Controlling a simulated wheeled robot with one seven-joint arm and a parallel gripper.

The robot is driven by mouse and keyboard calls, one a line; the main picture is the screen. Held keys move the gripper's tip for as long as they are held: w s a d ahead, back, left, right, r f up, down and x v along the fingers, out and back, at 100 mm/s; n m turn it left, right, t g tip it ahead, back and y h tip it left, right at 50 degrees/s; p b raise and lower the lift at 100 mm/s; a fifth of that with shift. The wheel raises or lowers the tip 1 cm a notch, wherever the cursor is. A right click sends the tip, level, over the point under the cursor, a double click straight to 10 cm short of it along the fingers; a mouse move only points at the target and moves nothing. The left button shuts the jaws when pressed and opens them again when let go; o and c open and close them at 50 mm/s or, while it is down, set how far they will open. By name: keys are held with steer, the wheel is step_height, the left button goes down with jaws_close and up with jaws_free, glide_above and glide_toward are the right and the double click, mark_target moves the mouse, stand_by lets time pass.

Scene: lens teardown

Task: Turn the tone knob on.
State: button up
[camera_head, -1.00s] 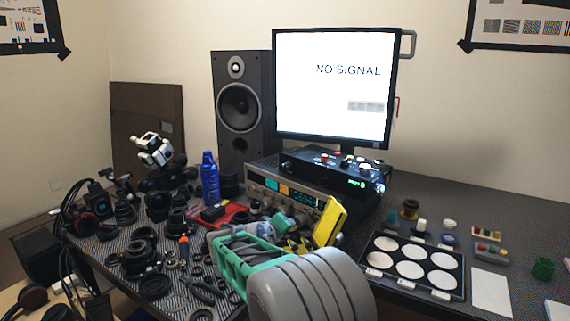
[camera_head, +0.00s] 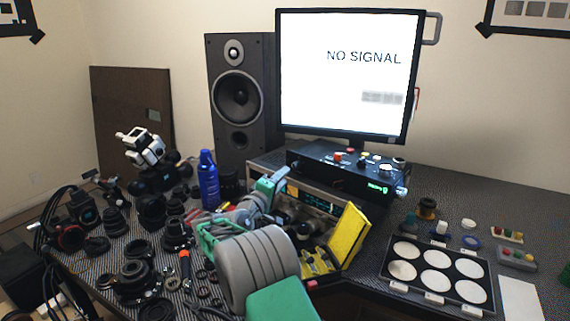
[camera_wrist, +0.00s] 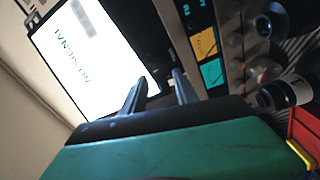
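The receiver with a lit display and a row of knobs stands at the table's back middle, below the monitor; its front panel (camera_head: 336,209) is partly hidden by my arm and a yellow case. In the wrist view its panel shows on the right, with several round knobs (camera_wrist: 262,70) and orange and teal display blocks. Which knob is the tone knob I cannot tell; the labels are not readable. My gripper (camera_wrist: 158,82) is open and empty, its two dark fingers apart in front of the monitor's lower edge, left of the knobs. In the head view my gripper (camera_head: 278,178) is at the receiver's front.
A black box with coloured buttons (camera_head: 345,172) sits on the receiver. The monitor (camera_head: 348,75) reads NO SIGNAL. A yellow case (camera_head: 348,238) stands close right of my arm. A blue bottle (camera_head: 208,180) and several lens parts crowd the left. A tray of white discs (camera_head: 395,290) lies right.

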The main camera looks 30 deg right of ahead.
mark_target(293, 168)
steer(key=x, duration=0.7)
steer(key=shift+d, duration=0.35)
steer(key=shift+c, duration=0.3)
jaws_close()
